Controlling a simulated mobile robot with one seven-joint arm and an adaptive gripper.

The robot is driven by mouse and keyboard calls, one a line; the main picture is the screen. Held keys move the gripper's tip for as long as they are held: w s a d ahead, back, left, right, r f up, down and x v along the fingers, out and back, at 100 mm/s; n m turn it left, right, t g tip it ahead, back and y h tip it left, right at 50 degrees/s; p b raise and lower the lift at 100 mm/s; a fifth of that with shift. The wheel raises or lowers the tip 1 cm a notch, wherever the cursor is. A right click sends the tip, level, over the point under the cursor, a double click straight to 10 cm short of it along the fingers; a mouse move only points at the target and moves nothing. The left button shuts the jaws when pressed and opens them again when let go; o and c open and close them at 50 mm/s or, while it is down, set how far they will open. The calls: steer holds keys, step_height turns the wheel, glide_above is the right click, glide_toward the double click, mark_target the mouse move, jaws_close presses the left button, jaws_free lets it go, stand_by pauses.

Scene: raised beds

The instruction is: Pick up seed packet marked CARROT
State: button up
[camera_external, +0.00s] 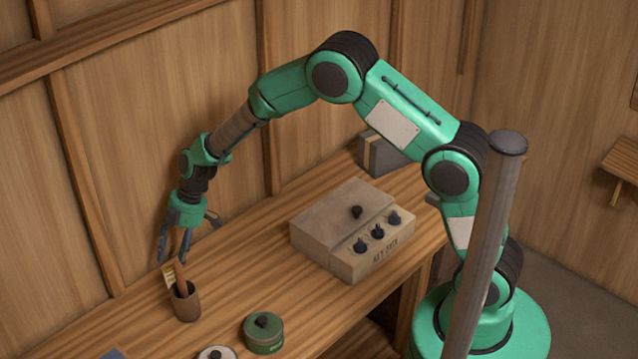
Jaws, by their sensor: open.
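No CARROT lettering can be read in this view. A small pale yellow, packet-like piece (168,274) with dark marks shows just behind a brown cup (186,302) on the bench; its marks are too small to read. My gripper (174,259) points down just above and behind the cup, close to that piece. Its dark fingers are apart and I see nothing held between them. Whether a finger touches the piece or the cup cannot be told.
The cup holds a brown stick-like handle (180,272). A green lidded tin (263,333) and a pale round lid (217,354) are near the front. A box with dark knobs (345,232) stands to the right. The wooden wall is close behind my gripper. Bench (255,265) between is clear.

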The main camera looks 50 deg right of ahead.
steer(key=shift+f, duration=0.1)
steer(key=shift+b+x, duration=0.3)
steer(key=shift+x, duration=2.25)
steer(key=shift+s, duration=0.1)
steer(key=c, duration=1.1)
